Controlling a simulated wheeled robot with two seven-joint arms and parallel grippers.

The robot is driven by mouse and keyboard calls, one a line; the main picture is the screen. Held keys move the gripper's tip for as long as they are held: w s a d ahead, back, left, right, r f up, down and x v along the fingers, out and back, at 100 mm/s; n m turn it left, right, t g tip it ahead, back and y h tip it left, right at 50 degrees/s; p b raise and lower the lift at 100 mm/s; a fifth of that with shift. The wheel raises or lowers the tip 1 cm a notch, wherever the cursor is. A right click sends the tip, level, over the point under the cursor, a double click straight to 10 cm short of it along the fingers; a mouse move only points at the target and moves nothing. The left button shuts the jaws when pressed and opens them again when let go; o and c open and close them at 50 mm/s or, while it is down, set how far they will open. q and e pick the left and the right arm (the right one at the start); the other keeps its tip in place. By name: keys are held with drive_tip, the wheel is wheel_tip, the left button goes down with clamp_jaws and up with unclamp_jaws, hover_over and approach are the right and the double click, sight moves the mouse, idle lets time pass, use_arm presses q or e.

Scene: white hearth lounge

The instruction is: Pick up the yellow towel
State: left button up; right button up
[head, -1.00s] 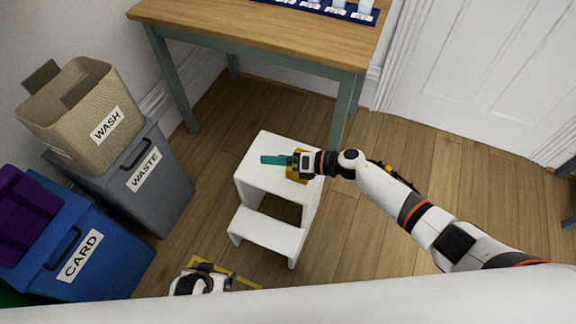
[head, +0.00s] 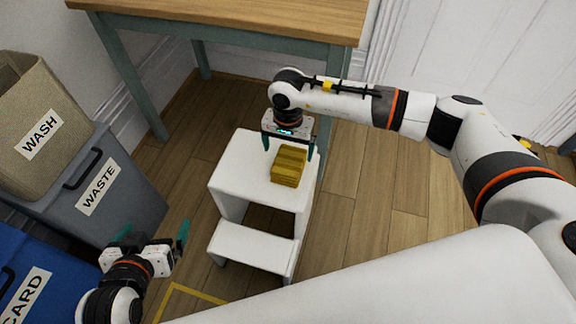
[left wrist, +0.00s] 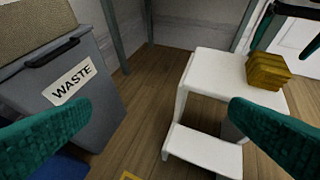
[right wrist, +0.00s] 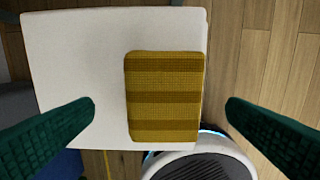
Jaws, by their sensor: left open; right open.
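The yellow towel (head: 288,166) is a folded, brown-striped block on the top step of a white step stool (head: 240,170). It also shows in the left wrist view (left wrist: 267,71) and from above in the right wrist view (right wrist: 165,97). My right gripper (head: 289,150) is open above the stool top, pointing down. In the right wrist view the towel lies between its teal fingers, apart from both and lower than them. My left gripper (head: 152,240) is open and empty, to the left of the stool and well away from the towel.
A grey WASTE bin (head: 112,190), a tan WASH basket (head: 40,125) and a blue CARD bin (head: 25,285) stand at the left. A wooden table (head: 240,18) with green legs is behind the stool. Floor is clear right of the stool.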

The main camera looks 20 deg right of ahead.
sight(289, 159)
drive_tip(key=shift+s+f, duration=0.1)
drive_tip(key=shift+f, duration=1.25)
wheel_tip(289, 159, down, 4)
drive_tip(key=shift+s+d+r+b, duration=0.1)
drive_tip(key=shift+s+b, duration=0.05)
drive_tip(key=shift+b, duration=0.65)
use_arm(q)
drive_tip(key=w+d+r+t+h, duration=0.1)
drive_tip(key=w+d+r+t, duration=0.1)
drive_tip(key=w+r+t, duration=0.2)
wheel_tip(289, 159, up, 2)
drive_tip(key=shift+r+t+h, duration=0.25)
drive_tip(key=shift+t+h, duration=0.05)
drive_tip(key=shift+t, duration=0.3)
use_arm(e)
drive_tip(key=shift+f, duration=0.25)
drive_tip(key=c, duration=1.1)
drive_tip(key=shift+r, duration=0.15)
